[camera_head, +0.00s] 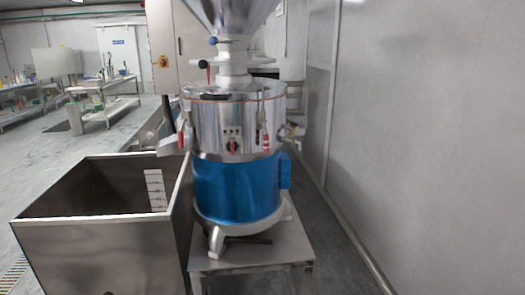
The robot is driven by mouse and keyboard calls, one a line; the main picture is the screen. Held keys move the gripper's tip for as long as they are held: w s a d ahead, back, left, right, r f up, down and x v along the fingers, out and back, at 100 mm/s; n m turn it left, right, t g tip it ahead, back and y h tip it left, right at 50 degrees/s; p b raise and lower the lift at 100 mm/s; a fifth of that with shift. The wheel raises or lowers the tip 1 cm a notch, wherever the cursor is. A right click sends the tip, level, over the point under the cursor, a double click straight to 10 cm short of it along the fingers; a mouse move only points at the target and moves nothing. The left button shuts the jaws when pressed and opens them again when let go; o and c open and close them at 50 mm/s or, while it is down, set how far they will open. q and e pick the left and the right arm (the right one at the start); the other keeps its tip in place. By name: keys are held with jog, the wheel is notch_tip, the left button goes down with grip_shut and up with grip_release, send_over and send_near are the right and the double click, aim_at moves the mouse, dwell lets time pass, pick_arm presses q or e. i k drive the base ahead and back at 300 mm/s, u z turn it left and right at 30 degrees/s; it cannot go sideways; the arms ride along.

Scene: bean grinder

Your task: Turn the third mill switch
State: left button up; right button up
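A bean mill (236,185) stands upright in the middle of the head view, with a steel upper drum, a blue lower body and a metal hopper (228,15) on top. A small switch with a red part (232,146) sits on the front of the steel drum, below a row of small dark marks. Only this one mill is clearly in view, and I cannot tell which number it is. Neither of my grippers is in the picture.
The mill stands on a low steel table (250,252). An open steel bin (105,225) stands close on its left. A grey wall (430,140) runs along the right, with a narrow strip of floor beside it. Steel worktables (105,88) stand far back left.

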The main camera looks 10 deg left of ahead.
aim_at(232, 147)
jog(key=z, duration=2.5)
jog(key=k, duration=0.6)
jog(key=u, duration=3.05)
jog(key=i, duration=0.55)
